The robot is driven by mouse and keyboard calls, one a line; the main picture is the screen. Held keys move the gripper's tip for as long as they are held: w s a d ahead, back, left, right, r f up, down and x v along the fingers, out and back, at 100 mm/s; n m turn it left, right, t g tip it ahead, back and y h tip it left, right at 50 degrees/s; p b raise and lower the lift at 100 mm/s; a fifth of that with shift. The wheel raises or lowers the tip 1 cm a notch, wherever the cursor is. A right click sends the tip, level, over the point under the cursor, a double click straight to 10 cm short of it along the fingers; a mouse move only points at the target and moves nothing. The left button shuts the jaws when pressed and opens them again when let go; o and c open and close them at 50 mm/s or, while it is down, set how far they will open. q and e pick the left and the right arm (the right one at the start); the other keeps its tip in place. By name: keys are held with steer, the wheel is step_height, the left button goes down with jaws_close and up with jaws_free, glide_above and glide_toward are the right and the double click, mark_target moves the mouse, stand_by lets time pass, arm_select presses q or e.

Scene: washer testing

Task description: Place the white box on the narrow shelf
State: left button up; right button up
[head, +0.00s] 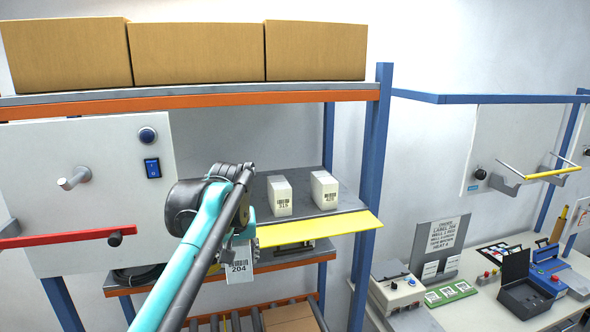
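A white box (239,270) labelled 204 hangs in front of the yellow front edge of the narrow shelf (347,200), partly behind my arm. My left gripper (243,236) is at the box's upper part. Its fingers are mostly hidden by the teal and black arm, but the box hangs clear of any support, so it appears gripped. Two other white boxes stand upright on the grey shelf: one labelled 315 (279,196) and one labelled 420 (324,190). My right gripper is out of view.
Brown cartons (198,54) fill the orange-edged upper shelf. A grey panel (90,190) with a red bar is at left. A blue post (371,190) bounds the shelf at right. Rollers carry a carton (291,318) below. A workbench (480,305) with devices is at right.

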arm_select(q)
steer(key=s+a+f+m, duration=0.15)
steer(key=s+f, duration=0.25)
steer(key=f, duration=0.8)
steer(key=s+a+f+h+b, duration=0.15)
steer(key=s+f, duration=0.25)
steer(key=f, duration=0.9)
steer(key=s+a+f+m+y, duration=0.15)
steer(key=s+f, duration=0.25)
steer(key=f, duration=0.8)
step_height(320, 180, down, 36)
steer(key=h+b, duration=0.1)
steer(key=b, duration=3.5)
steer(key=shift+s+f, duration=0.15)
steer(key=shift+s, duration=0.05)
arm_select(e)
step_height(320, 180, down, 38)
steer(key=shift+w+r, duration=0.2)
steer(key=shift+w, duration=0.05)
